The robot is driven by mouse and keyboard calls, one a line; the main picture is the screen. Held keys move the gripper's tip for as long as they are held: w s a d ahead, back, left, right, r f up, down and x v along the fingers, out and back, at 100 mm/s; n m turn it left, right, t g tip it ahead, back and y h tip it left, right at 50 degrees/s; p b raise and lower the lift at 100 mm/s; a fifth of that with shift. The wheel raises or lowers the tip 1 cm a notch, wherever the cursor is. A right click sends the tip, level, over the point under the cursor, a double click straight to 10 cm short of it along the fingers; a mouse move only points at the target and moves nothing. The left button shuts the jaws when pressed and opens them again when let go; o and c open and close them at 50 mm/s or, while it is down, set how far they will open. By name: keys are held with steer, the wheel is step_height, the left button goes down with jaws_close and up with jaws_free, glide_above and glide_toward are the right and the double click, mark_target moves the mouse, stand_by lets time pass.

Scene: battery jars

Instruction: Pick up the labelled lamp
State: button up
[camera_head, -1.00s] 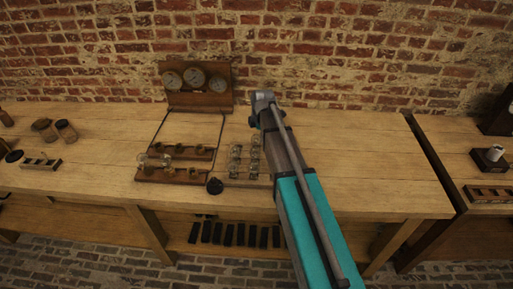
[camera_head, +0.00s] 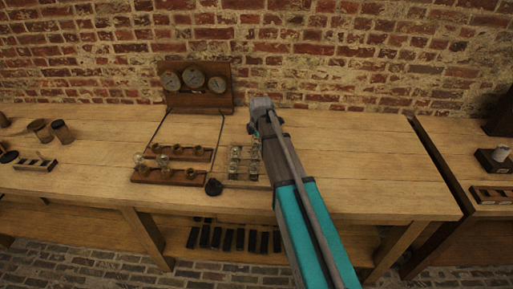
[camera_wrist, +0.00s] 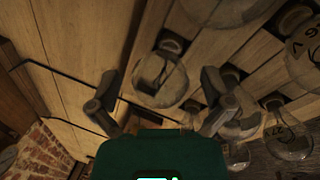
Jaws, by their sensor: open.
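Clear glass lamps stand in a rack (camera_head: 236,182) on the bench, in front of my gripper (camera_head: 256,130) in the head view. In the wrist view my gripper (camera_wrist: 160,84) is open and empty. One glass lamp (camera_wrist: 160,80) with a dark mark shows between its two fingers; I cannot tell how far below them it is. To the right, another lamp (camera_wrist: 288,138) bears dark writing, and a lamp at the right edge (camera_wrist: 306,55) bears a character like a 6. Several lamps carry marks, so I cannot tell which is the labelled one. The right finger partly hides a lamp (camera_wrist: 236,122).
A wooden gauge board (camera_head: 197,104) stands at the back against the brick wall. The bench (camera_head: 350,165) is clear to the right.

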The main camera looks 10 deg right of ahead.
steer(key=c, duration=1.1)
steer(key=shift+r, duration=0.15)
steer(key=shift+p+v, duration=0.9)
steer(key=shift+p, duration=0.1)
steer(key=shift+s+r+p, duration=1.85)
steer(key=shift+s, duration=0.4)
steer(key=shift+s+r+p, duration=1.8)
steer(key=shift+s+r, duration=0.05)
steer(key=shift+s, duration=0.45)
steer(key=shift+s+r+p, duration=1.8)
steer(key=shift+s+p, duration=0.05)
steer(key=shift+s, duration=0.4)
